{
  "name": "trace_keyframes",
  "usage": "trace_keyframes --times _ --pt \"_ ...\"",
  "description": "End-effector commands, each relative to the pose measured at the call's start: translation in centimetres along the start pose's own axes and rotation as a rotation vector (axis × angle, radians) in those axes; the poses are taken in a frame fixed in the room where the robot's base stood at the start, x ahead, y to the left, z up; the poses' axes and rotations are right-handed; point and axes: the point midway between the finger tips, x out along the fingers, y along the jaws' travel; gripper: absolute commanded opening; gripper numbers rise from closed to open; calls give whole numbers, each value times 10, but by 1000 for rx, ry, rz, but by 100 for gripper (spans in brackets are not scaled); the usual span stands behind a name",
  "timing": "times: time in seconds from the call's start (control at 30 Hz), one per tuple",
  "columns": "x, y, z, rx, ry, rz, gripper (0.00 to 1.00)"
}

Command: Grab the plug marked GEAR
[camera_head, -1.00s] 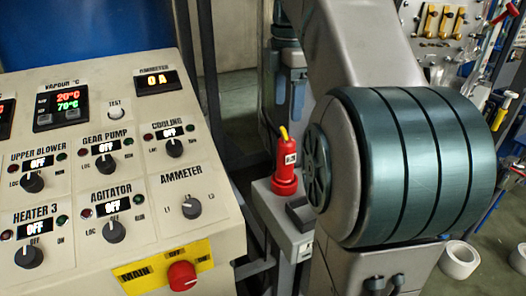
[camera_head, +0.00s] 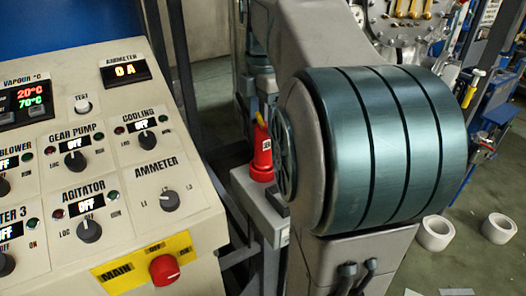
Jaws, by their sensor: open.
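A red plug (camera_head: 261,162) with a yellow top stands upright on a grey ledge (camera_head: 258,208) between the control panel and my arm. My gripper is not in view.
The control panel (camera_head: 139,225) with knobs and a red main switch (camera_head: 164,269) fills the left. Dark frame posts stand behind the plug. White rolls (camera_head: 435,233) lie on the floor at right, near a blue tool rack (camera_head: 480,135).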

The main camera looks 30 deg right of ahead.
Motion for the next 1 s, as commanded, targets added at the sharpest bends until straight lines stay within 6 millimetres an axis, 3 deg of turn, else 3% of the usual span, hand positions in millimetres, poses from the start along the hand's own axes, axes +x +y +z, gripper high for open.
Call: trace_keyframes --times 0.2,0.5,0.57,0.73,1.0 --pt "26 -1 -1 1 0 0 62" --pt "31 -1 -1 2 -1 1 62" --pt "31 -1 -1 2 -1 1 48" --pt "31 -1 -1 2 -1 1 1" --pt "30 -1 -1 2 -2 2 0"
